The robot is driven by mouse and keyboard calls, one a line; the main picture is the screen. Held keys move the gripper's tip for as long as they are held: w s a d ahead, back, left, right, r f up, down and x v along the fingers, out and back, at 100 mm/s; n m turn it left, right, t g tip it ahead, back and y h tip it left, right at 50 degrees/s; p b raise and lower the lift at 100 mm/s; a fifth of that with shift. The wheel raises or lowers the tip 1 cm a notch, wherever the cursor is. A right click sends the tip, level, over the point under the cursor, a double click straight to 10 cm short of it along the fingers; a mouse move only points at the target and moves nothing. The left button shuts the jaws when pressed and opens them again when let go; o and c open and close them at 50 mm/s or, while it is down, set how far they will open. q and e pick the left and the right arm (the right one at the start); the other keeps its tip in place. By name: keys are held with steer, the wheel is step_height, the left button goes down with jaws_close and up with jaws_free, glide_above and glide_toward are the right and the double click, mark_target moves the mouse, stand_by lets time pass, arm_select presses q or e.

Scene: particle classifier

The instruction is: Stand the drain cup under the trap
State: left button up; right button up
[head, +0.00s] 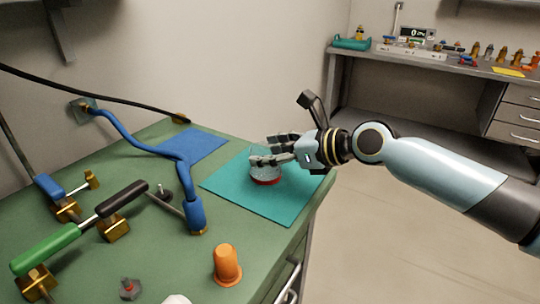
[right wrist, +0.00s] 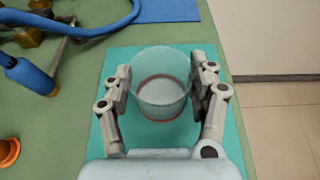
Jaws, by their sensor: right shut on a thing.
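The drain cup (right wrist: 160,84) is a clear cup with a reddish ring near its base. It stands upright at the teal mat (right wrist: 222,130); I cannot tell whether it touches the mat. My right gripper (right wrist: 163,80) is shut on the cup, one finger on each side. In the head view, the right gripper (head: 270,158) partly hides the cup (head: 267,174) over the teal mat (head: 290,205). I cannot identify the trap for sure; a blue hose (head: 150,145) runs down to a blue fitting with a brass end (head: 197,228). My left gripper is not in view.
A blue mat (head: 200,145) lies behind the teal mat. An orange cup-like piece (head: 227,265) stands near the front edge. Valves with a green handle (head: 48,250) and a black handle (head: 122,198) are at left. The green bench top (head: 270,238) is bare in front of the teal mat.

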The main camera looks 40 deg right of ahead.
steer(key=o, duration=1.3)
steer(key=shift+c, duration=0.2)
